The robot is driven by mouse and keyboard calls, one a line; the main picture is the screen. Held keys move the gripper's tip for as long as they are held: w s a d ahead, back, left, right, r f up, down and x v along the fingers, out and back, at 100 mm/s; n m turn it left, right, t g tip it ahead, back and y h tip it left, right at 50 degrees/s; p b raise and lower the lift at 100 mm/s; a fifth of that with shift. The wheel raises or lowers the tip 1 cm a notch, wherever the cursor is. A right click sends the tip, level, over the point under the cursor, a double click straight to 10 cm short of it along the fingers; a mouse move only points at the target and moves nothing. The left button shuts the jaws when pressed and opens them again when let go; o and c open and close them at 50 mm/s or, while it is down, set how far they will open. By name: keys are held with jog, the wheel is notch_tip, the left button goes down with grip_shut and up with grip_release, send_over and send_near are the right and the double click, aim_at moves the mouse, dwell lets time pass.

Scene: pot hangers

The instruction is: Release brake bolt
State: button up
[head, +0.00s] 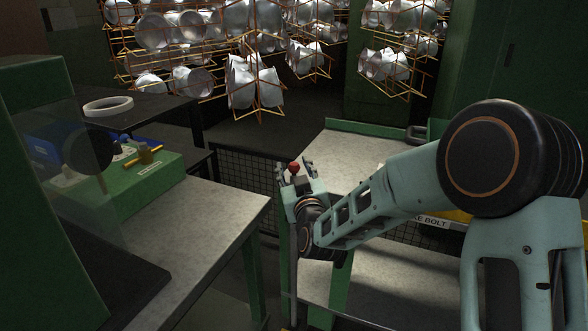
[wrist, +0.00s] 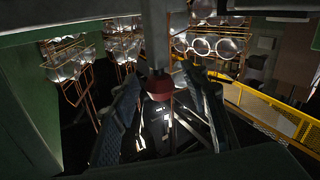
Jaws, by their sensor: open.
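A red knob (head: 294,168) shows between the two fingertips of my gripper (head: 295,171) in the head view. In the wrist view the red knob (wrist: 160,88) sits at the end of a grey rod (wrist: 156,40), between the dark fingers of my gripper (wrist: 163,80). The fingers are spread, with gaps visible on both sides of the knob. A label ending in "E BOLT" (head: 433,221) is on a yellow-edged part, partly hidden behind my arm. I cannot tell how the rod is mounted.
Silvery pots hang on copper-coloured racks (head: 257,90) at the back. Another grey surface (head: 350,155) lies beyond my gripper. A yellow railing (wrist: 270,110) shows in the wrist view.

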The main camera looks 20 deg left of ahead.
grip_shut()
dwell(0.4)
jog(key=shift+r, duration=0.1)
notch_tip(320, 180, up, 5)
jog(key=shift+w+r+p, duration=0.1)
jog(key=shift+p, duration=0.75)
jog(key=shift+c, duration=0.6)
grip_release()
jog(key=shift+o, duration=0.6)
